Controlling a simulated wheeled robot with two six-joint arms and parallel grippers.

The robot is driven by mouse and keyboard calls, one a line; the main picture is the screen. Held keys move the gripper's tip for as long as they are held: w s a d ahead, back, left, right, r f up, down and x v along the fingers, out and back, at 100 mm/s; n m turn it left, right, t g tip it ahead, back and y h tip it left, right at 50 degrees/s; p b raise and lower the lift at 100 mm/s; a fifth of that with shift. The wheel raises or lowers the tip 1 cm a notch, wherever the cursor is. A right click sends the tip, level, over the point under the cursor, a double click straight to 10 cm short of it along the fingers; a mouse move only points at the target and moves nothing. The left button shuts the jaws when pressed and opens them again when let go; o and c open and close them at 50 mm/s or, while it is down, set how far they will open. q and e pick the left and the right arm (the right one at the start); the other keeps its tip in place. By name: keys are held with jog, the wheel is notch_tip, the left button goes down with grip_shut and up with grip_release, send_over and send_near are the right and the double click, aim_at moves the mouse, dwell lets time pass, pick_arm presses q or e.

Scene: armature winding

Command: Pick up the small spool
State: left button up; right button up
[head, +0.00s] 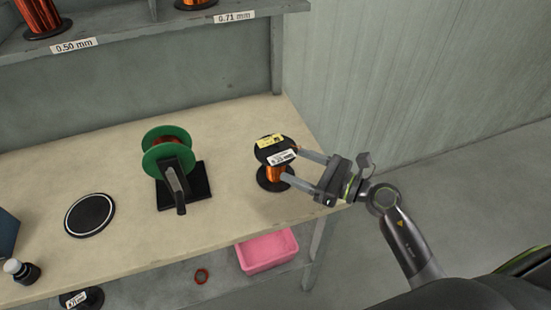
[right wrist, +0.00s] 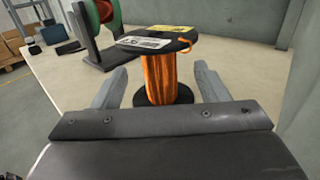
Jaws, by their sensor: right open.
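The small spool (head: 273,172) stands upright on the bench near its right end. It has black flanges, orange copper wire, and a yellow and a white label on its top. In the right wrist view the spool (right wrist: 160,78) stands between the two grey fingers. My right gripper (head: 293,165) reaches in from the right with its fingers apart, one on each side of the spool. In the right wrist view a gap shows between the wire and each finger. My left gripper is not in view.
A green spool (head: 152,162) sits on a black stand (head: 200,186) left of the small spool. A round black disc (head: 90,215) lies further left, near a small dark bottle (head: 20,270). A shelf (head: 130,38) with spools runs above the back. A pink bin (head: 268,252) sits below the bench (head: 125,245).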

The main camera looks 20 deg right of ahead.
aim_at(275, 157)
jog(key=shift+w+a, duration=0.45)
jog(key=shift+w+a+r+p, duration=0.1)
jog(key=shift+w+a+p, duration=0.25)
jog(key=shift+w+a, duration=0.1)
jog(key=p+x, duration=0.1)
jog(key=x, duration=0.2)
jog(key=shift+w+a, duration=0.15)
jog(key=shift+a, duration=0.05)
jog(key=shift+w+a+f, duration=0.2)
jog(key=c, duration=1.2)
